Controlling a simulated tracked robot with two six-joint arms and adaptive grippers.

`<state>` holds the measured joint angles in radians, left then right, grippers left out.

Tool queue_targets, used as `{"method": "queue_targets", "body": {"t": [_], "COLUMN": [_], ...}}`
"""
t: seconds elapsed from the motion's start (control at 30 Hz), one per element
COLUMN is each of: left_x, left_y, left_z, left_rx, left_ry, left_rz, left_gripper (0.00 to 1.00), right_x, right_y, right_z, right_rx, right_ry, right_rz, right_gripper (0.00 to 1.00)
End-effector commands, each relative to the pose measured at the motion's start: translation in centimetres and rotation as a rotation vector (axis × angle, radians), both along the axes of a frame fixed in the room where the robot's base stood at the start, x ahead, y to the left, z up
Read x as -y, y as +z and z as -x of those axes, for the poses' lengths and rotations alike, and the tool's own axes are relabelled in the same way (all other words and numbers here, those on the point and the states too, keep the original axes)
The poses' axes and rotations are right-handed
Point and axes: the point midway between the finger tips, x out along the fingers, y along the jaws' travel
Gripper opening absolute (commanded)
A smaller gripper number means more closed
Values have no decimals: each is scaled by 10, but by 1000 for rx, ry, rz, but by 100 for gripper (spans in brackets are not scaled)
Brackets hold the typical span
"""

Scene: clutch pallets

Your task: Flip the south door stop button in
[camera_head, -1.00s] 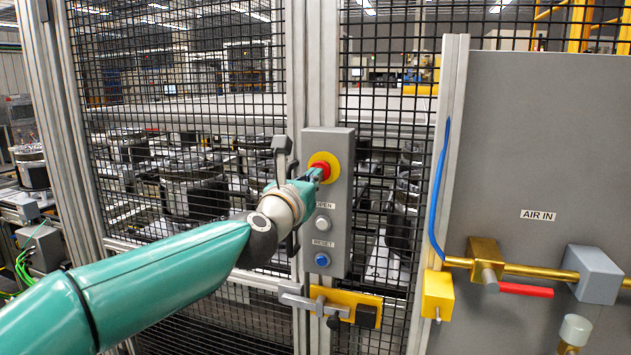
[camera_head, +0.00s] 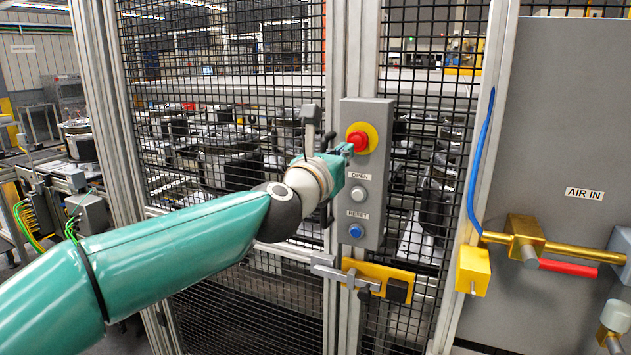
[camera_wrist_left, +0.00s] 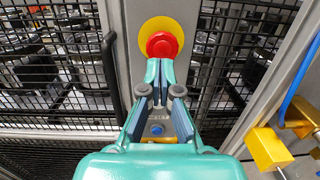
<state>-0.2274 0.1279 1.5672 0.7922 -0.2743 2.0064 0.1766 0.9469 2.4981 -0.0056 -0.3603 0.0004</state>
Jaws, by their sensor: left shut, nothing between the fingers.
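The red mushroom stop button (camera_head: 357,142) sits on a yellow disc (camera_head: 372,131) at the top of a grey control box on the fence post. My left gripper (camera_head: 346,150) is shut and empty, its tips just below and left of the button. In the left wrist view the red button (camera_wrist_left: 161,46) stands just beyond the closed fingertips (camera_wrist_left: 160,66). I cannot tell whether the tips touch it, or whether it is pressed in. My right gripper is not in view.
The grey box (camera_head: 374,210) also holds a white OPEN button (camera_head: 358,193) and a blue RESET button (camera_head: 355,231). A yellow latch (camera_head: 372,280) is below. A blue hose (camera_head: 477,165) hangs right.

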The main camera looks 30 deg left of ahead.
Motion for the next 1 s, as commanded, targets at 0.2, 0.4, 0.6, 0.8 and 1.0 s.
{"method": "queue_targets", "body": {"t": [0.2,0.4,0.6,0.8,1.0], "left_x": [1,0,0,0,-1], "left_y": [-6,-7,-9,-9,-9], "left_z": [52,85,97,98,98], "left_rx": [1,0,-4,-4,-4], "left_ry": [-4,-3,-2,-1,-1], "left_rz": [2,1,0,0,1], "left_gripper": [0,0,0,0,0], "right_x": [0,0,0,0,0], "right_y": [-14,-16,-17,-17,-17], "right_z": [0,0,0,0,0], "right_rx": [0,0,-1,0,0], "right_ry": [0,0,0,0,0], "right_rz": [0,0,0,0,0], "right_gripper": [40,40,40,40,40]}}
